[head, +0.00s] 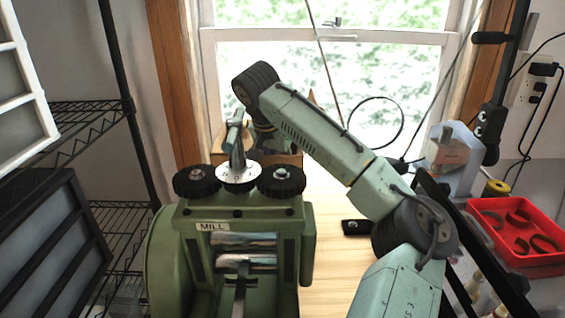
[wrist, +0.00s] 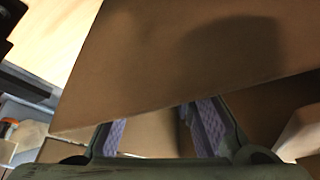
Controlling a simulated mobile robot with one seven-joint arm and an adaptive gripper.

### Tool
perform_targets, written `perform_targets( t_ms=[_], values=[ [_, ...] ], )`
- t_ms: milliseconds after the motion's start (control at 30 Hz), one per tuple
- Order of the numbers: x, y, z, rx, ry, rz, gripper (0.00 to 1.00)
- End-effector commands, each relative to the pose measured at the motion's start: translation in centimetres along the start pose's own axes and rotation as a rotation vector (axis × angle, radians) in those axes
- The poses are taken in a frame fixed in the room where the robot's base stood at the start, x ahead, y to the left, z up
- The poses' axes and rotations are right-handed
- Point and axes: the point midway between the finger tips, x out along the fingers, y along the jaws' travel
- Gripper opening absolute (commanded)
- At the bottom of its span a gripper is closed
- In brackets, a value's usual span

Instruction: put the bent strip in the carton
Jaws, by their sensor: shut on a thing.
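The brown carton (head: 290,159) stands behind the mill, by the window, largely hidden by the mill and my arm. In the wrist view a large cardboard panel of the carton (wrist: 150,60) fills the upper part. My gripper (wrist: 160,125) is at the carton, its purple-padded fingers some way apart and their tips cut off by the panel's edge. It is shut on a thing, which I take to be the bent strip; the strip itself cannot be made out. In the head view my gripper is hidden behind my arm and the mill.
A green mill (head: 238,213) with black knobs stands in front of the carton. A red tray (head: 485,211) with several dark curved pieces is at the right, near a yellow spool (head: 497,188). A small black item (head: 355,228) lies on the wooden bench (head: 335,270). Wire shelves (head: 95,110) stand left.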

Motion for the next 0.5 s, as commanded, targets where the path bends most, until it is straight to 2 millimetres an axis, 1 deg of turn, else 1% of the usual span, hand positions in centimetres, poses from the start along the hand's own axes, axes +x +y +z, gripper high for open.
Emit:
perform_targets(
  t_ms=[400, 433, 500],
  values=[
    [1.2, 0.0, 0.6, -0.001, -0.006, 0.001, 0.0],
    [1.3, 0.0, 0.6, -0.001, -0.007, 0.001, 0.25],
    [1.4, 0.0, 0.7, -0.001, -0.007, 0.001, 0.29]
  ],
)
